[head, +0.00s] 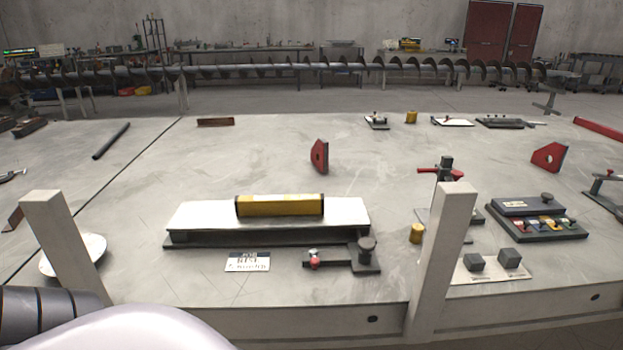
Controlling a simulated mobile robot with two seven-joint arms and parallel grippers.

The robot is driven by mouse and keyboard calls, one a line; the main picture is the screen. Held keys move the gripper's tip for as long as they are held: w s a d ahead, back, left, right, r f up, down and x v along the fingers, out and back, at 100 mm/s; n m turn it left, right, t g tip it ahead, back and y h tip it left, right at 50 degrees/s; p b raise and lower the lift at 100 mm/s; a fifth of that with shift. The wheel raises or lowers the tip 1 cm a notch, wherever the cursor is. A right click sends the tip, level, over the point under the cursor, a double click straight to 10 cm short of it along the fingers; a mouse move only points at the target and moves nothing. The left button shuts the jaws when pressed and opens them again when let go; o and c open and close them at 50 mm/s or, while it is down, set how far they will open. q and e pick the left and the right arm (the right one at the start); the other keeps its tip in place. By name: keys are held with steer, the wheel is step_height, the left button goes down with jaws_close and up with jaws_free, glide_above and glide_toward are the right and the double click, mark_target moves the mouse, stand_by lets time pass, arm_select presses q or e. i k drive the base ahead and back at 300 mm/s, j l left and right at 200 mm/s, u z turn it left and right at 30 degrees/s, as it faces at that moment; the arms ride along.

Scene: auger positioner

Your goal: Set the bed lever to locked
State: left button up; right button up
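The bed (200,216) is a long pale plate on a dark base, with a yellow block (280,205) on top. At its front right is a small dark lever unit with a round black knob (367,244). A short lever arm with a red tip (315,259) reaches left from it, lying low. I take this to be the bed lever; any lock marks are too small to read. Neither gripper is in view. A smooth pale part and a dark ribbed part at the lower left seem to be my own arm.
Two pale upright posts (65,245) and (441,260) rise at the front edge. A printed card (248,261) lies left of the lever.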

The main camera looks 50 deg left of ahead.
mark_target(314, 262)
steer(key=j+u, duration=0.1)
steer(key=u, duration=0.3)
steer(key=j+u, duration=0.1)
steer(key=u, duration=0.75)
steer(key=i+j+u, duration=0.1)
steer(key=u, duration=0.3)
